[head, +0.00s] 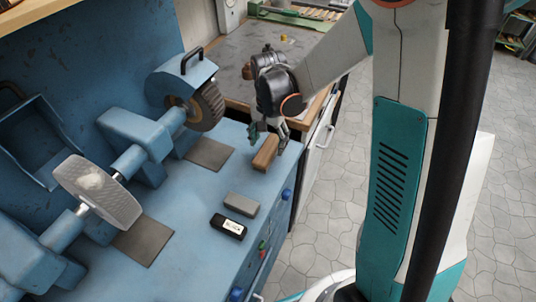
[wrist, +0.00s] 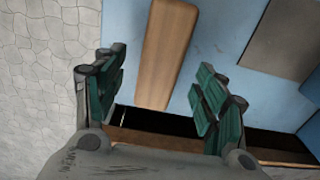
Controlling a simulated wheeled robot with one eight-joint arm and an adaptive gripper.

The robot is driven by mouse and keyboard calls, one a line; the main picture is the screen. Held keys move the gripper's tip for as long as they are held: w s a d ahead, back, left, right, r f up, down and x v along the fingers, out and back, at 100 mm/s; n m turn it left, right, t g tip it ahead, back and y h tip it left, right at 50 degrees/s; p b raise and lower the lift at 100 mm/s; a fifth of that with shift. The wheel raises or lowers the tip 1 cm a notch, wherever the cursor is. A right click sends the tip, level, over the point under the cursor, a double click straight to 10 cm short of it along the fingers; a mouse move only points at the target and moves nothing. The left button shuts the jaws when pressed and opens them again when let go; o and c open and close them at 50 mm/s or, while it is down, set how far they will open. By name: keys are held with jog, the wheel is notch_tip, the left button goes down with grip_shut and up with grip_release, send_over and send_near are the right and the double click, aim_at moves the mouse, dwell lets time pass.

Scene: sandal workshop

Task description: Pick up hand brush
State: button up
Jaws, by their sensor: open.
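The hand brush appears as a long light-brown wooden piece (head: 266,153) lying on the blue bench top near its right edge, close to the far corner. No bristles can be made out. In the wrist view the wooden piece (wrist: 167,50) runs lengthwise up the picture, its near end between the finger pads. My gripper (head: 268,131) is at the far end of the wood in the head view. In the wrist view my gripper (wrist: 160,80) is open, with one green-padded finger on each side and visible gaps to the wood. It holds nothing.
A grey block (head: 241,204) and a black box with a white label (head: 228,227) lie nearer on the bench. A brush wheel (head: 206,107) and a pale polishing wheel (head: 97,190) stand to the left. A grey-topped table (head: 222,70) stands behind. Tiled floor is right.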

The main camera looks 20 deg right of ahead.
aim_at(268, 148)
notch_tip(268, 148, down, 4)
jog(key=shift+a+r+b, duration=0.1)
jog(key=shift+a+b, duration=0.05)
jog(key=shift+b, duration=0.55)
jog(key=shift+s, duration=0.1)
jog(key=c, duration=1.2)
jog(key=shift+r, duration=0.15)
notch_tip(268, 148, up, 20)
jog(key=p, duration=0.7)
